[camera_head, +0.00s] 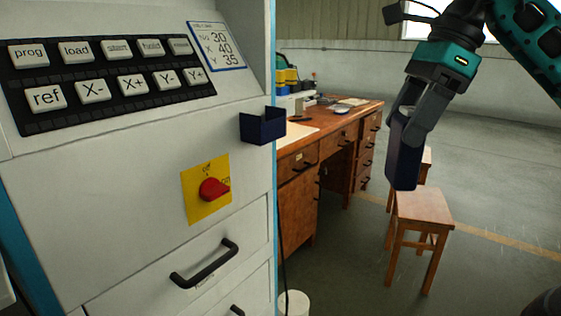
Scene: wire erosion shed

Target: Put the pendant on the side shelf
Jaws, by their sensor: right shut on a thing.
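The side shelf (262,128) is a small dark blue open-topped holder fixed to the right edge of the white machine cabinet, and it looks empty from here. My right gripper (414,112) comes in from the upper right, pointing down. It is shut on a dark blue, box-shaped thing, which I take to be the pendant (404,165). The pendant hangs roughly upright in the air, well to the right of the shelf and apart from it. Its upper part is partly hidden by the fingers. My left gripper is out of view.
The machine cabinet (130,185) fills the left, with a keypad (110,75), a red rotary switch (214,189) and a drawer handle (205,264). A wooden desk (300,205) and stools (424,208) stand behind. Open floor lies at the right.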

